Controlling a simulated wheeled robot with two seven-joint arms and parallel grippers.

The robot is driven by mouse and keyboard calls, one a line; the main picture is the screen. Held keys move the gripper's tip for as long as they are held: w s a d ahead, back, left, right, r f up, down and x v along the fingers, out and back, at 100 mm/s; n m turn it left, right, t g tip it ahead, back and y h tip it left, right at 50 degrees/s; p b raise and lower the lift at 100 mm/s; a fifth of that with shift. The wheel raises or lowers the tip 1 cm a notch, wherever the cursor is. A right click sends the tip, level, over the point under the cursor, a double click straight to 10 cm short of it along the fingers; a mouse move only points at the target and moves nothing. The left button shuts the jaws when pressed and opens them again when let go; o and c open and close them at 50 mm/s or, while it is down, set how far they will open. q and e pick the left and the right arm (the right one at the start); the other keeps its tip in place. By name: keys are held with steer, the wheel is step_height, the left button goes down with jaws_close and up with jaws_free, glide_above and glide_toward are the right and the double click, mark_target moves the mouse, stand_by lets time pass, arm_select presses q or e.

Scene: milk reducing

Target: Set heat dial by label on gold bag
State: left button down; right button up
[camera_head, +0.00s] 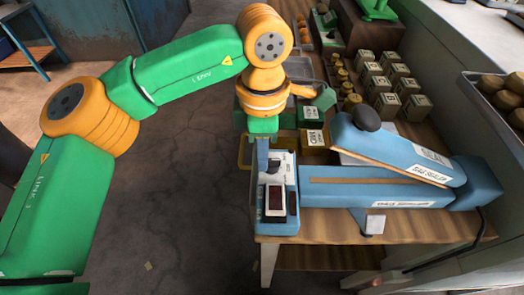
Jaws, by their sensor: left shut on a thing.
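The blue sealing machine (375,192) lies on the wooden table with its lever arm (385,150) raised at an angle. Its control box (287,227) is at the left end, with a dark display or switch panel (275,200). My left gripper (263,134) points down at the far left end of this box. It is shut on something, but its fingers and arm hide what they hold. A gold bag (314,138) with a white label stands just right of the gripper; the label is too small to read. My right gripper is out of view.
A green labelled bag (311,114) stands behind the gold one. Several pale-labelled packs (388,104) and round gold jars (351,100) fill the table beyond the sealer. A tray of brown items (506,95) is at the right. The floor left of the table is clear.

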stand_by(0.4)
arm_select(q)
steer(key=c, duration=0.9)
jaws_free()
steer(key=shift+d, duration=0.1)
step_height(320, 180, up, 7)
steer(key=shift+r, duration=0.1)
